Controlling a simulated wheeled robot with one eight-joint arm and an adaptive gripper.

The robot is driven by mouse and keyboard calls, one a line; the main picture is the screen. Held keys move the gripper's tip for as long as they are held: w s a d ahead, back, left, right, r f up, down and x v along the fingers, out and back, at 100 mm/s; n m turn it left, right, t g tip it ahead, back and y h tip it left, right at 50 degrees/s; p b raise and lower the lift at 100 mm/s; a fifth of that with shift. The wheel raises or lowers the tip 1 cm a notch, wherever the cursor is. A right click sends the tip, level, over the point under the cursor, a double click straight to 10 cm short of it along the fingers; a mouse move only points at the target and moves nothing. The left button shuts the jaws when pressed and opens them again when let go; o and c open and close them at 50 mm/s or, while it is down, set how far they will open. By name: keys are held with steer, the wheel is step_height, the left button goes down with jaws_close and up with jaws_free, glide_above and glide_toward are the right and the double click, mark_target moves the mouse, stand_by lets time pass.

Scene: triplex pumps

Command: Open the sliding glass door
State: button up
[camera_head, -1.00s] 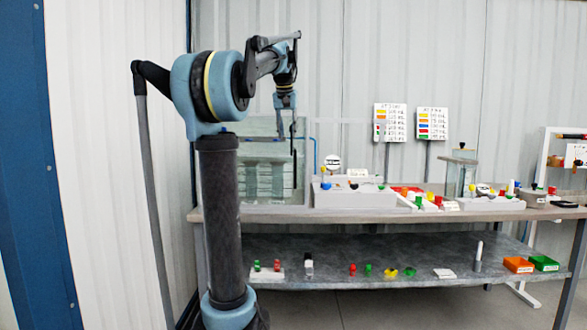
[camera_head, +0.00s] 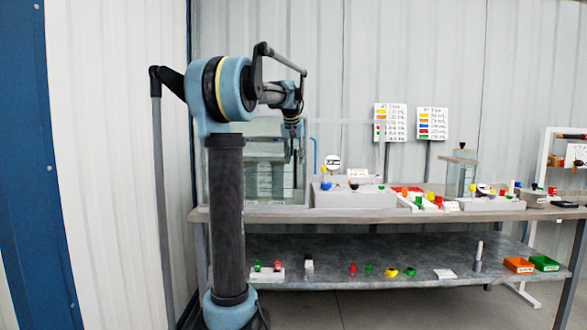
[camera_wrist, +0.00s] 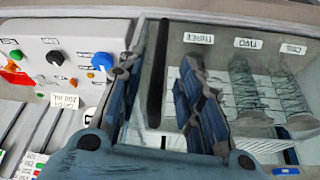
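The glass case with the sliding door (camera_head: 265,185) stands at the left end of the bench, partly behind my arm in the head view. In the wrist view, a dark upright handle bar (camera_wrist: 155,75) shows near the edge of the glass. My gripper (camera_head: 292,145) is in front of the right part of the case. In the wrist view, my gripper (camera_wrist: 165,75) is open, with one finger on each side of the bar. I cannot tell whether either finger touches it. Behind the glass are several grey ribbed parts (camera_wrist: 245,85) under labels reading THREE, TWO and ONE.
A light control box (camera_head: 355,197) with coloured knobs stands right of the case, close beside my gripper in the wrist view. Two label boards (camera_head: 390,122) stand behind the bench. The lower shelf (camera_head: 330,275) holds small coloured parts.

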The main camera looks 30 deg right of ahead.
mark_target(295, 160)
steer(key=shift+x, duration=2.3)
jaws_close()
